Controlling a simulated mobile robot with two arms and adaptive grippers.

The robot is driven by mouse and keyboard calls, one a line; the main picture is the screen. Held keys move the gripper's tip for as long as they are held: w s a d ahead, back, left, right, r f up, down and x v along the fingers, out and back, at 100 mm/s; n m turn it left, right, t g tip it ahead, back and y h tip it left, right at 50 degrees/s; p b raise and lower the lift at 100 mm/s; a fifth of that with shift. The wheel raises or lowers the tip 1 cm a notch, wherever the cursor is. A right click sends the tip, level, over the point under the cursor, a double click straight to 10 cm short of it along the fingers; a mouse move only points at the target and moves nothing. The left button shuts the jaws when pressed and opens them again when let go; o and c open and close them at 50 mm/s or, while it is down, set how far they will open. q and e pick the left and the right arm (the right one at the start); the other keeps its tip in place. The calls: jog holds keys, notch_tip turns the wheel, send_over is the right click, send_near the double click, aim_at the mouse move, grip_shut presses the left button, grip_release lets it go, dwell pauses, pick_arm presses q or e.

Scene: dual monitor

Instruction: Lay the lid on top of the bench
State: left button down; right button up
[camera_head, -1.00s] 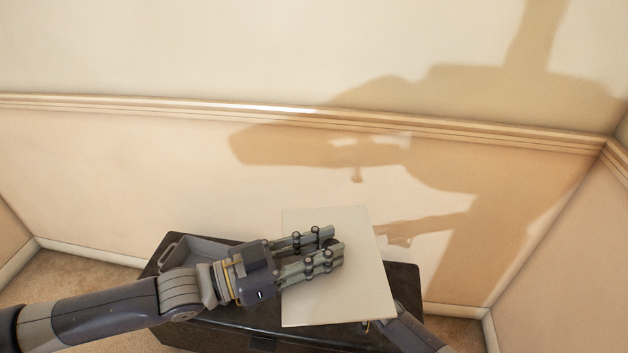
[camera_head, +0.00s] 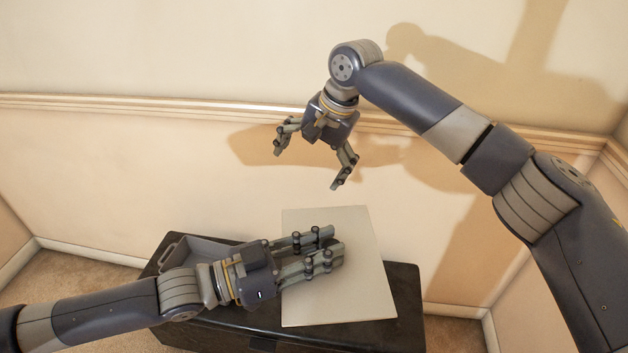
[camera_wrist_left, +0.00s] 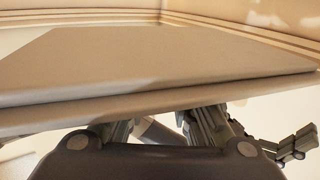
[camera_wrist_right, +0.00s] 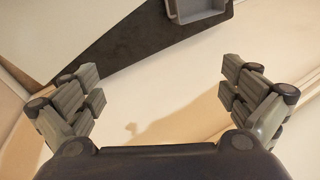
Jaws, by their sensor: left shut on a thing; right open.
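The lid, a flat pale rectangular panel (camera_head: 355,285), appears over the right half of the dark bench (camera_head: 405,290). Its upper part extends past the bench's back edge in the head view. My left gripper (camera_head: 333,247) is shut on the lid near its left-middle part; the lid also fills much of the left wrist view (camera_wrist_left: 160,65). Whether the lid touches the bench is unclear. My right gripper (camera_head: 307,170) is open and empty, raised above and behind the lid, fingers pointing down. In the right wrist view its fingers are spread (camera_wrist_right: 163,85), with a bench corner (camera_wrist_right: 140,50) beyond.
A grey tray (camera_head: 195,250) sits at the bench's left end, partly hidden by my left arm. Walls with a moulding rail (camera_head: 200,107) stand close behind and at the right. Some carpet (camera_head: 70,275) is clear at the left.

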jog(key=s+d+r+g+h, duration=0.1)
jog(key=s+r+g+h, duration=0.15)
jog(key=s, duration=0.45)
jog(key=s+d+r+g+h, duration=0.1)
jog(key=s+r+h, duration=0.1)
jog(key=s+r, duration=0.35)
jog(key=shift+m, duration=0.3)
jog(key=s+f, duration=0.1)
jog(key=f, duration=0.3)
jog(key=s+f, duration=0.1)
jog(key=f, duration=0.3)
jog(key=s+d+f, duration=0.1)
jog(key=f, duration=0.4)
jog(key=shift+s+d, duration=0.1)
jog(key=shift+s, duration=0.1)
jog(key=c, duration=1.2)
jog(key=o, duration=1.2)
notch_tip(320, 180, up, 12)
jog(key=w+a, duration=0.1)
jog(key=shift+w, duration=0.35)
